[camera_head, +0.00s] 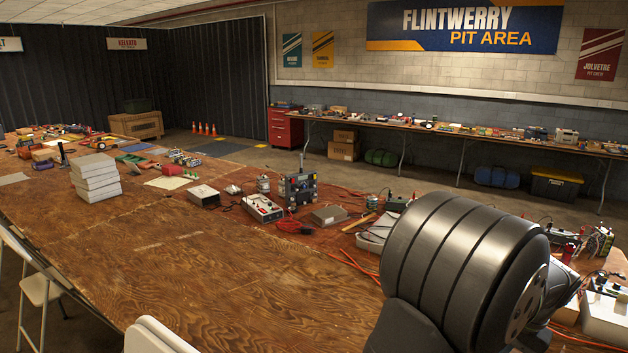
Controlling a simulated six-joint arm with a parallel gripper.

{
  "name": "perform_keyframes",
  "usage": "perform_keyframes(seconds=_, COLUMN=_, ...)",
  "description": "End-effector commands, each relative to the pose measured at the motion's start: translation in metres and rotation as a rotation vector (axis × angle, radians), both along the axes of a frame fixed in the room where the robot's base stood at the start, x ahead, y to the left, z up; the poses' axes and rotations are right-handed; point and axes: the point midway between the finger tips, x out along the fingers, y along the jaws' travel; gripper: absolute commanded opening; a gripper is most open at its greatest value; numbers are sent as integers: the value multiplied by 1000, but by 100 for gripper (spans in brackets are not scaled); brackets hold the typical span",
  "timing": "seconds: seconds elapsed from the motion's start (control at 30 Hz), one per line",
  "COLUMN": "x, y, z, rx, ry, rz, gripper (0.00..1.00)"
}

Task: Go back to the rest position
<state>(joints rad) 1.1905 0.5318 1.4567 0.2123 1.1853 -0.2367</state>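A large dark grey ribbed cylinder, part of my own arm, fills the lower right of the head view, with a lighter round plate on its right end. My gripper and its fingertips are not in view, so I cannot tell whether it is open, shut or holding anything. The brown wooden table (200,290) stretches from the front to the far left. My arm hides part of its right side.
A stack of white boxes (95,178) stands at the table's left. A red-and-white device (262,208), a black boxy unit (299,188) and a grey box (329,215) stand mid-table. Orange cables (350,262) run near my arm. The front-left table is clear. White chairs (40,285) stand along the near edge.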

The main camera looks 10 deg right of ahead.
Motion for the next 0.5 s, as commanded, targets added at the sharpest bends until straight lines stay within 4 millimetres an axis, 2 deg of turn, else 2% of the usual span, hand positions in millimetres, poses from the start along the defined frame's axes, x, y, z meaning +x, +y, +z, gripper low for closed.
perform_keyframes(seconds=0.3, x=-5, y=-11, z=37, rx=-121, ry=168, rz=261, gripper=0)
perform_keyframes(seconds=0.5, x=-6, y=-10, z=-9, rx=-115, ry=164, rz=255, gripper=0)
